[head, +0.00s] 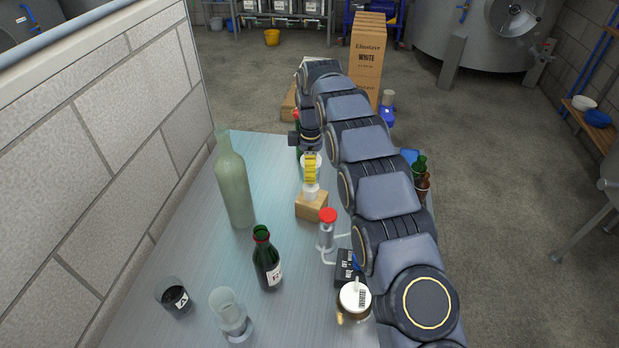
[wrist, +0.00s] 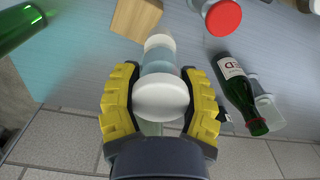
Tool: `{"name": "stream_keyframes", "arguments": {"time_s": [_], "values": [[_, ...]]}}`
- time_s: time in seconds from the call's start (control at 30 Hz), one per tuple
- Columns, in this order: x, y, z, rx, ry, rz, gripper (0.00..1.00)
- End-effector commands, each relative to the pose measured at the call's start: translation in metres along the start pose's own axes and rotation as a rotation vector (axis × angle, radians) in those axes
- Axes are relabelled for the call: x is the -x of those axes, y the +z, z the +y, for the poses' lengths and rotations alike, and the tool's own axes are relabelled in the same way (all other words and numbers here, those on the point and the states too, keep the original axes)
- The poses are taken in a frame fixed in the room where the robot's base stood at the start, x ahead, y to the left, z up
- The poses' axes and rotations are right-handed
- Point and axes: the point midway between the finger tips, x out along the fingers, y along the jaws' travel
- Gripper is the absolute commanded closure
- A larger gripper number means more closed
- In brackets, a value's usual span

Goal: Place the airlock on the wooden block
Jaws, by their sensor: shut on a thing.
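The airlock, a clear bluish cylinder with a white cap and white lower end, is in my gripper (wrist: 160,78). Its white cap (wrist: 161,92) faces the wrist camera between the yellow fingers. In the head view my gripper (head: 311,180) points down, and the airlock's pale lower end (head: 311,192) shows below the fingers. The wooden block (head: 311,207) stands on the table just beneath and in front of it. In the wrist view the block (wrist: 136,19) lies beyond the lower end, slightly left. I cannot tell whether they touch.
A red-capped clear vessel with side tubes (head: 327,232) stands right of the block. A tall pale green bottle (head: 234,185) stands left, a dark labelled bottle (head: 266,262) nearer. A white-lidded jar (head: 354,298) and two glasses (head: 229,315) are in front. Table left of the block is clear.

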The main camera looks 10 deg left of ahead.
Motion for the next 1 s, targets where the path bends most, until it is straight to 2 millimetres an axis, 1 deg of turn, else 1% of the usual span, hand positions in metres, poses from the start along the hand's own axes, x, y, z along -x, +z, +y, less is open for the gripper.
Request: {"name": "stream_keyframes", "arguments": {"time_s": [0.33, 0.43, 0.53, 0.77, 0.9, 0.93, 0.97, 1.0], "values": [[-0.015, -0.002, 0.012, -0.001, 0.0, -0.001, 0.87], [-0.032, -0.003, 0.011, 0.0, -0.002, -0.001, 0.87], [-0.043, -0.002, 0.011, -0.001, 0.001, 0.0, 0.87], [-0.043, -0.002, 0.012, 0.0, 0.002, 0.0, 0.87], [-0.047, -0.002, 0.012, -0.001, 0.001, 0.0, 0.87], [-0.047, -0.002, 0.012, -0.001, 0.001, 0.0, 0.45], [-0.047, -0.002, 0.012, -0.001, 0.001, 0.0, 0.33], [-0.047, -0.002, 0.012, -0.001, 0.001, 0.0, 0.24]]}}
